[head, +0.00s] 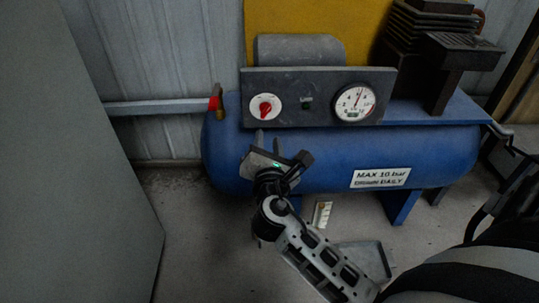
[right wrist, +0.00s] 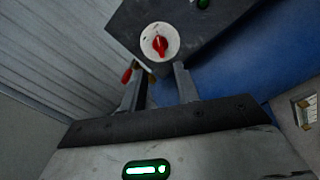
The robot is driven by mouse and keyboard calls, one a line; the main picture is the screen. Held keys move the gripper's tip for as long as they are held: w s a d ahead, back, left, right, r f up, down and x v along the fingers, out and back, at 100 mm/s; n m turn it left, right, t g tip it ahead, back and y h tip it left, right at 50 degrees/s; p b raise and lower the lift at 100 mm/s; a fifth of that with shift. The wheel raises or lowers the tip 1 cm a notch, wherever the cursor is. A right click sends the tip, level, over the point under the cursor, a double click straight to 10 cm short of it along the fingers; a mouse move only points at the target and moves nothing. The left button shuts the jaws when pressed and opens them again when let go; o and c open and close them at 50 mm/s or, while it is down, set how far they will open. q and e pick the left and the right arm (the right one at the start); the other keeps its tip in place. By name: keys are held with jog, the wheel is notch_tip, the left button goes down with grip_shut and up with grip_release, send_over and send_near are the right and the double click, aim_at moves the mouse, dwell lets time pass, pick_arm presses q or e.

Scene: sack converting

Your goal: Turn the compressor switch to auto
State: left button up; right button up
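The compressor switch (head: 265,107) is a red knob on a round white dial at the left of the dark control panel (head: 323,82). In the right wrist view the red knob (right wrist: 160,46) stands close to upright, a little beyond the fingers. The dial's lettering is too small to read. My right gripper (head: 269,139) is just below and in front of the dial, apart from the knob. Its two fingers show in the right wrist view (right wrist: 161,84), spread with nothing between them. My left gripper is not in view.
The panel sits on a blue compressor tank (head: 310,165) with a white label (head: 380,178). A pressure gauge (head: 354,103) is right of the switch. A red-handled valve and pipe (head: 160,107) are at the left. A grey surface (head: 70,170) fills the left side.

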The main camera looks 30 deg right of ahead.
jog(key=v, duration=0.5)
jog(key=shift+s+a, duration=0.15)
jog(key=shift+s, duration=0.1)
